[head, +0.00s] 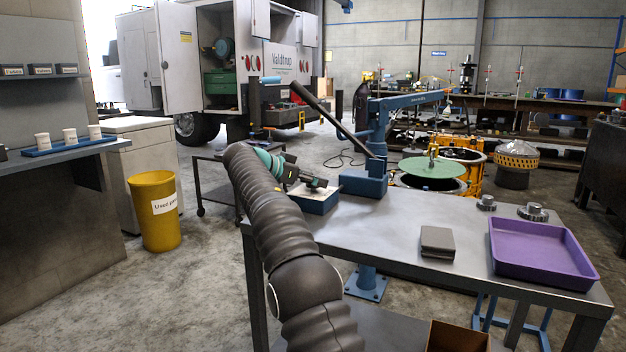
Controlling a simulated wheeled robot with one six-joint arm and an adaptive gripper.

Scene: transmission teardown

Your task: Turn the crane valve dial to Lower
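A blue crane (378,125) stands behind the grey worktable, its boom reaching right. A long dark lever slants up to the left from it. A blue box-shaped part (362,185) sits at its foot. I cannot make out the valve dial or its marks. My arm crosses the front of the view, and my gripper (312,182) is over or beside a blue box (318,203) at the table's far left corner. The gripper is small and dark here, and its fingers are hard to separate from the things around them. I see nothing clearly held.
The worktable (390,233) carries a dark grey block (437,241), a purple tray (540,252) and small metal gears (532,212). A green disc (433,168) is under the boom, above yellow machinery. A yellow bin (155,210) stands left. The table's middle is clear.

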